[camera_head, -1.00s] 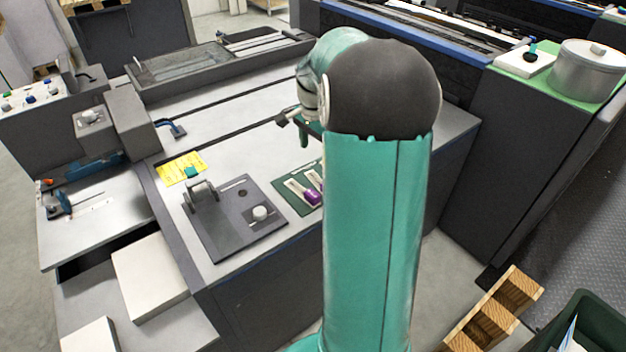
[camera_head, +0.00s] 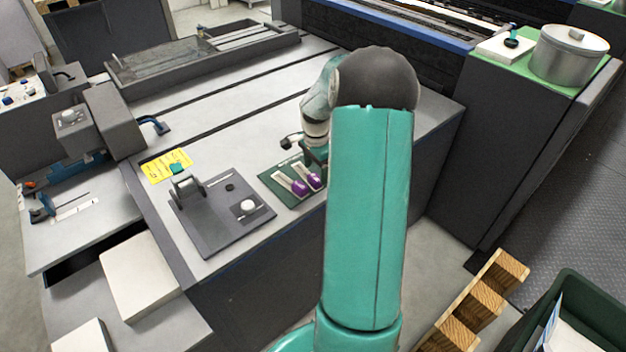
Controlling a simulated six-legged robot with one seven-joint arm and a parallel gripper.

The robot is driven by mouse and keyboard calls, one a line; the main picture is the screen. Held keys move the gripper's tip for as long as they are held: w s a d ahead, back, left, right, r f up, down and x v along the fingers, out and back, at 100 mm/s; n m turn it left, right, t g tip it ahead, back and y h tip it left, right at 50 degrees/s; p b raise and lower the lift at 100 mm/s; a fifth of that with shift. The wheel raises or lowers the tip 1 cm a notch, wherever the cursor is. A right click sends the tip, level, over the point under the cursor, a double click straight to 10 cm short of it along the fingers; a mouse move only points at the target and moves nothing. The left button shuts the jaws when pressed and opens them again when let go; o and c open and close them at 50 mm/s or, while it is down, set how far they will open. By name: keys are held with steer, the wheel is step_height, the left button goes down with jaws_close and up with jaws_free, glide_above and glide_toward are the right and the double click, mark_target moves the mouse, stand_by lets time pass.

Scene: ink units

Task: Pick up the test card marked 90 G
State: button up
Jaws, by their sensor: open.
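Two pale test cards, a left card (camera_head: 289,182) and a right card (camera_head: 306,171), lie side by side on a dark green mat (camera_head: 274,183) on the grey bench top. Each has a purple piece at its near end. Their markings are too small to read, so I cannot tell which is 90 G. My gripper (camera_head: 303,152) is open, just behind and above the right card. My arm hides part of the gripper and the mat's right side.
A dark plate with a lever device (camera_head: 212,232) and a white knob stands left of the mat. A yellow sheet (camera_head: 160,163) lies behind it. A metal pot (camera_head: 569,60) stands on the right cabinet. The bench behind the mat is clear.

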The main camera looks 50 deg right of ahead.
mark_target(315, 177)
step_height(315, 177, down, 4)
steer(key=shift+a+f, duration=0.1)
steer(key=shift+a, duration=0.05)
steer(key=shift+c, duration=0.5)
steer(key=c, duration=1)
steer(key=shift+o, duration=0.2)
steer(key=shift+r, duration=0.25)
